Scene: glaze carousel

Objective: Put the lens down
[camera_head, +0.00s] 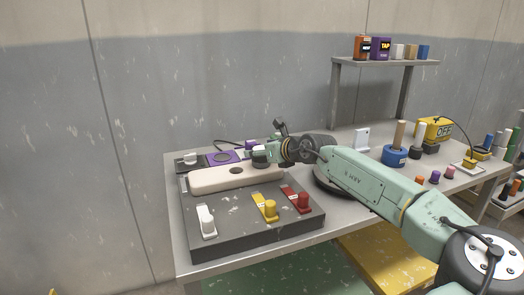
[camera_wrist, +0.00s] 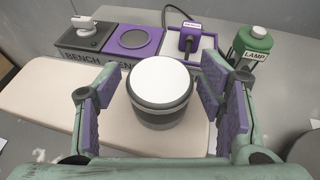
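The lens appears to be a short dark grey cylinder with a white round top (camera_wrist: 160,88), seen in the wrist view. It stands upright, seemingly on a long beige block (camera_wrist: 40,100), which also shows in the head view (camera_head: 215,182). My gripper (camera_wrist: 162,85) is open, with one purple-padded finger on each side of the cylinder. Narrow gaps show between the pads and the cylinder. In the head view, my gripper (camera_head: 268,153) is over the far right part of the block, and the cylinder is partly hidden.
Behind the block are a purple square with a dark disc (camera_wrist: 135,40), a grey unit with a white knob (camera_wrist: 90,32), a purple plug (camera_wrist: 190,37) and a green lamp bottle (camera_wrist: 252,45). A dark panel with white, yellow and red switches (camera_head: 240,233) lies in front.

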